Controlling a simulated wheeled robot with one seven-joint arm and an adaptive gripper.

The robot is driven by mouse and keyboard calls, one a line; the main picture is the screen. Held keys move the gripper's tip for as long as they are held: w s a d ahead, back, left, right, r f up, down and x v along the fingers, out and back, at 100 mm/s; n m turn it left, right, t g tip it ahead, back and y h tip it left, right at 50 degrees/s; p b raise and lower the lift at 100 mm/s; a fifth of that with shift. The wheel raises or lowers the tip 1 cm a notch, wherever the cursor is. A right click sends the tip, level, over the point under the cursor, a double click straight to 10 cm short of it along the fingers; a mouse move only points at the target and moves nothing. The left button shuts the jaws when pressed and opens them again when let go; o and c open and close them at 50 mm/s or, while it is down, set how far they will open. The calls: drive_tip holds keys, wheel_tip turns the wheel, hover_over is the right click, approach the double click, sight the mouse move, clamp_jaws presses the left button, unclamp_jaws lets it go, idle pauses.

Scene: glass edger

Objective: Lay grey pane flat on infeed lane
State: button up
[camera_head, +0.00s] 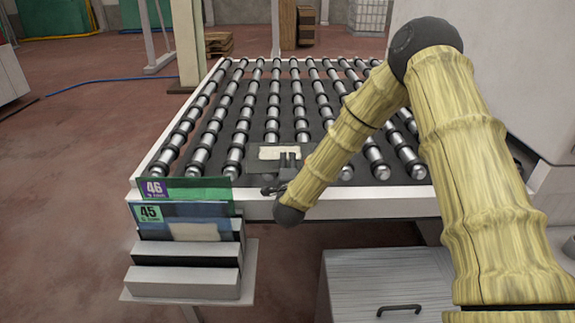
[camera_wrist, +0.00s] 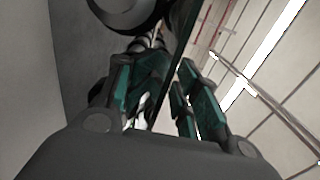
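The grey pane (camera_head: 252,158) is a small dark sheet with a cream label, in front of the near rollers in the head view. My gripper (camera_head: 286,161) is at its lower edge, with the fingers over the pane's face. In the wrist view, the pane shows as a thin dark edge (camera_wrist: 178,65) between the teal-padded fingers (camera_wrist: 160,100), which are shut on it. The infeed lane (camera_head: 300,203) is a white-framed roller bed behind and around the pane. I cannot tell the pane's exact tilt or whether it touches the rollers.
A stepped rack (camera_head: 185,282) at the front left holds a green pane tagged 46 (camera_head: 205,190) and a blue pane tagged 45 (camera_head: 185,211). A grey cabinet (camera_head: 385,280) stands below the lane. A large pale machine body (camera_head: 510,70) borders the right. The rollers beyond are clear.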

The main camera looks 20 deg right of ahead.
drive_tip(key=shift+f+b, duration=0.2)
drive_tip(key=shift+b, duration=0.15)
drive_tip(key=shift+s, duration=0.2)
drive_tip(key=b+v, duration=0.1)
drive_tip(key=v, duration=0.9)
idle(2.6)
drive_tip(key=shift+s+a, duration=0.1)
drive_tip(key=shift+s, duration=0.15)
